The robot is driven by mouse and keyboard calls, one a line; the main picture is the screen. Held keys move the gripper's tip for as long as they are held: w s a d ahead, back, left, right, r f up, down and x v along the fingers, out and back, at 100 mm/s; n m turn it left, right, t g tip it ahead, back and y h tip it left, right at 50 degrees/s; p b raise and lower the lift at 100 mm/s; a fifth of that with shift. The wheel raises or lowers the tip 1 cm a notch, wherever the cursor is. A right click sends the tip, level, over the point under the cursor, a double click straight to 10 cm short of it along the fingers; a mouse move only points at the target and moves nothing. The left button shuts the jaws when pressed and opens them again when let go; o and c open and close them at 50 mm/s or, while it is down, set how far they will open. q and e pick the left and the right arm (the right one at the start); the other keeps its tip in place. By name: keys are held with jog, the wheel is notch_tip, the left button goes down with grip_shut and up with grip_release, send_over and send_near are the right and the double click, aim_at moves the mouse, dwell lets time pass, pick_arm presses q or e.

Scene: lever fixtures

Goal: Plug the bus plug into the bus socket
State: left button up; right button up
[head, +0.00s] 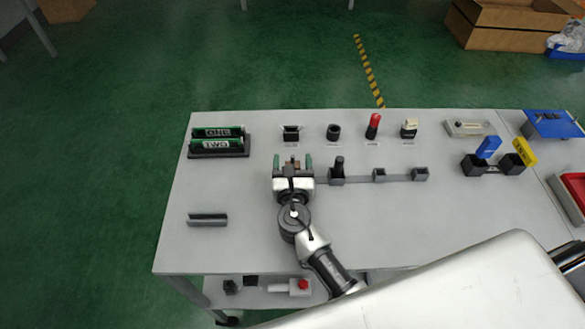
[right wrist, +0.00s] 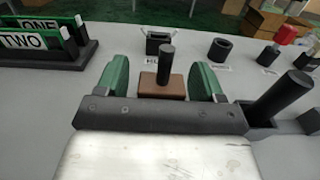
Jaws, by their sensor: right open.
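My right gripper (head: 293,162) is open, its two green fingers pointing toward the far side of the grey table. In the right wrist view, a brown block with a black upright post (right wrist: 166,64) stands between the open fingers (right wrist: 162,78), with gaps on both sides; it looks like the bus plug. A grey rail with several small square holders (head: 379,175) runs right from the gripper. A dark post stands in its nearest visible holder (head: 337,174). I cannot tell which holder is the bus socket. My left gripper is not in view.
A rack with green ONE and TWO plates (head: 218,146) stands at the left. A black box (head: 291,133), a black ring (head: 333,131), a red-topped lever (head: 374,125) and a white-topped piece (head: 409,128) line the back. A grey channel (head: 207,219) lies front left.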

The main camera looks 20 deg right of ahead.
jog(key=c, duration=1)
jog(key=shift+r, duration=0.1)
